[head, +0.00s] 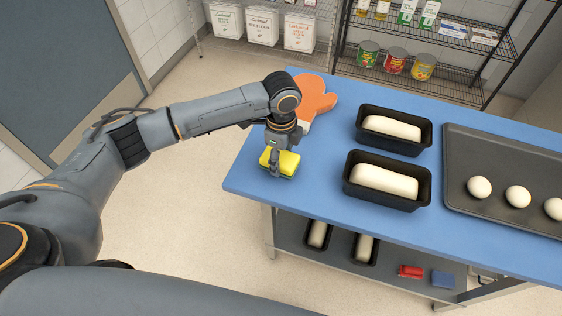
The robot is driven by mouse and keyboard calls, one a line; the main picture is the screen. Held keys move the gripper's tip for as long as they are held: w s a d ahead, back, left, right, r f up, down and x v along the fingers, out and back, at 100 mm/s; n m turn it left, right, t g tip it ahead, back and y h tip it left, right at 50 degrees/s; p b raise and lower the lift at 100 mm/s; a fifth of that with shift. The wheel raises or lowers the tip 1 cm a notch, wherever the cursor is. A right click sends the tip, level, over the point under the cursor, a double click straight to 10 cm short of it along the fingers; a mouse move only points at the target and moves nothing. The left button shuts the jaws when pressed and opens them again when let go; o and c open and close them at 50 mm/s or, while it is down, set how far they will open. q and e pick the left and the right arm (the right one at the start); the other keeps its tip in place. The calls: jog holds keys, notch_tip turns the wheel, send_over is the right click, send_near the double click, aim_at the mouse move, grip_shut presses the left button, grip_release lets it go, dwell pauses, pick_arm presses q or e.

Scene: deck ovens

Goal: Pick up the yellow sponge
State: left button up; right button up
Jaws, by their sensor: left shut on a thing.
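The yellow sponge (289,162) is near the left end of the blue table top. It looks like a small yellow block with a darker lower edge. My left gripper (275,170) points down over it and is shut on it, with a finger in front of its near side. I cannot tell whether the sponge still touches the table. My right gripper is not in view.
An orange oven mitt (316,97) lies behind my left wrist. Two black loaf pans with dough (432,135) (429,190) stand right of the sponge. A dark tray (455,150) with dough balls is farther right. The blue table (300,205) has clear room in front.

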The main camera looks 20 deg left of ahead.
pick_arm(q)
jog(key=s+d+r+b, duration=0.1)
jog(key=d+r+b, duration=0.2)
jog(key=d+r, duration=0.8)
jog(key=d, duration=0.3)
jog(key=shift+s+r, duration=0.15)
jog(key=shift+s, duration=0.1)
jog(key=o, duration=0.3)
jog(key=shift+c, duration=1.3)
jog(key=shift+s, duration=0.1)
